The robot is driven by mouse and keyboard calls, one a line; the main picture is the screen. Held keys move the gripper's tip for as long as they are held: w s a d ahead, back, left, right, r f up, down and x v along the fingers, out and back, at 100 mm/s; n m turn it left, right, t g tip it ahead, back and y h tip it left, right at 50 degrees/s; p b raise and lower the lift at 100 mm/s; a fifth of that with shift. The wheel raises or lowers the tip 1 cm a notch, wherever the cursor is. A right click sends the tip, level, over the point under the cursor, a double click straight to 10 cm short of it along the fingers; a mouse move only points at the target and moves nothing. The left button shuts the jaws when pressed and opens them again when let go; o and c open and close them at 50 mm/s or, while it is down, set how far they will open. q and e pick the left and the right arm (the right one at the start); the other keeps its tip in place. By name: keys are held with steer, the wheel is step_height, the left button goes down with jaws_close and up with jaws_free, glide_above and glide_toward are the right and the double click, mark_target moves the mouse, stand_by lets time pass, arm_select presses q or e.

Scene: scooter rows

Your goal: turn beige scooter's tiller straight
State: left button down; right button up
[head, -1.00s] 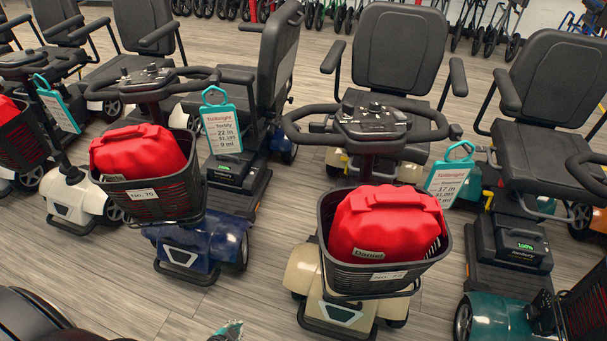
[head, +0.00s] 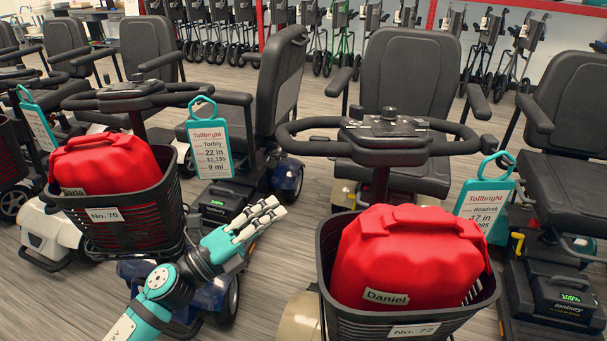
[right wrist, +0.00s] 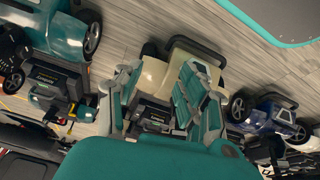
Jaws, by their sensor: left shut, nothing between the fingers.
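The black basket (head: 330,262) on the tiller holds a red bag (head: 405,255) labelled Daniel. My left gripper (head: 278,208) is shut and empty, left of the handlebar and apart from it. My right gripper (right wrist: 160,92) is open in the right wrist view, with the beige scooter (right wrist: 155,75) beyond its fingers.
A blue scooter with a basket (head: 125,225) and a red bag (head: 103,165) stands to the left, close to my left arm. Price tags (head: 209,145) hang near the scooters. Another seat (head: 570,140) stands close on the right. Folded walkers line the back wall.

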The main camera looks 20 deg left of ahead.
arm_select(q)
steer(key=w+d+r+p, duration=0.1)
steer(key=w+d+r, duration=0.2)
steer(key=w, duration=0.6)
steer(key=shift+w+r, duration=0.25)
steer(key=shift+r, duration=0.2)
arm_select(e)
steer(key=shift+x, duration=0.95)
arm_select(q)
steer(key=shift+a, duration=0.1)
arm_select(e)
steer(key=shift+w+a, duration=0.1)
steer(key=shift+w, duration=0.05)
